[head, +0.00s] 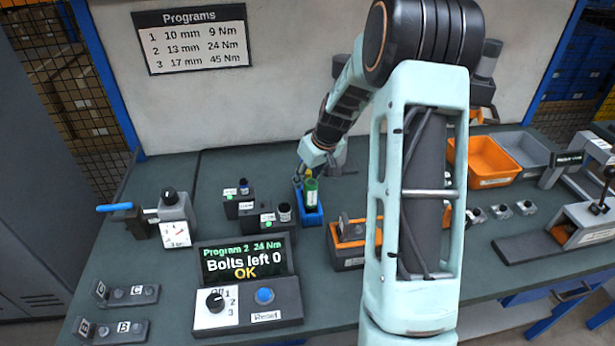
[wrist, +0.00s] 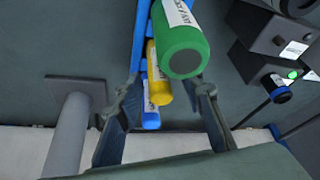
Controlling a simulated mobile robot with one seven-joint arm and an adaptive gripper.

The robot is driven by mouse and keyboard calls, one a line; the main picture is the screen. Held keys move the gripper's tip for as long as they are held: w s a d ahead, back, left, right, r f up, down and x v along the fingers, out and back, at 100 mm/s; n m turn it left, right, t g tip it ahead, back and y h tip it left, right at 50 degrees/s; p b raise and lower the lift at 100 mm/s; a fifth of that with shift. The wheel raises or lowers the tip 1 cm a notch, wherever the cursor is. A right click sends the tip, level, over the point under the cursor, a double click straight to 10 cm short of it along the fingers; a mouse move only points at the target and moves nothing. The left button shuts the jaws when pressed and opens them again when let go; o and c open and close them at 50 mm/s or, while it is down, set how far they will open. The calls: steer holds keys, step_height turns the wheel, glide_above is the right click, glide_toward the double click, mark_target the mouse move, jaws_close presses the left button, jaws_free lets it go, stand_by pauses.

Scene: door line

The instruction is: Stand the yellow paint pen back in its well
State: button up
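The blue pen holder (head: 312,218) stands on the bench in the head view, with the green pen (head: 312,192) upright in it. In the wrist view, the green pen (wrist: 182,52), the yellow paint pen (wrist: 160,93) and a blue pen (wrist: 150,120) show in a row, ends toward the camera, along the blue holder (wrist: 140,35). My gripper (wrist: 165,95) is open, its fingers on either side of the yellow and blue pens with gaps visible. In the head view my gripper (head: 312,165) is just behind the green pen. How deep the yellow pen sits is hidden.
Dark blocks with sockets (head: 262,215) stand left of the holder, and an orange-fronted box (head: 350,240) stands right of it. A controller with a screen (head: 243,263) is in front. A grey post (wrist: 68,135) stands beside the fingers in the wrist view.

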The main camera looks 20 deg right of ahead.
steer(key=v, duration=1.2)
steer(key=shift+d+r, duration=0.1)
steer(key=shift+r, duration=0.05)
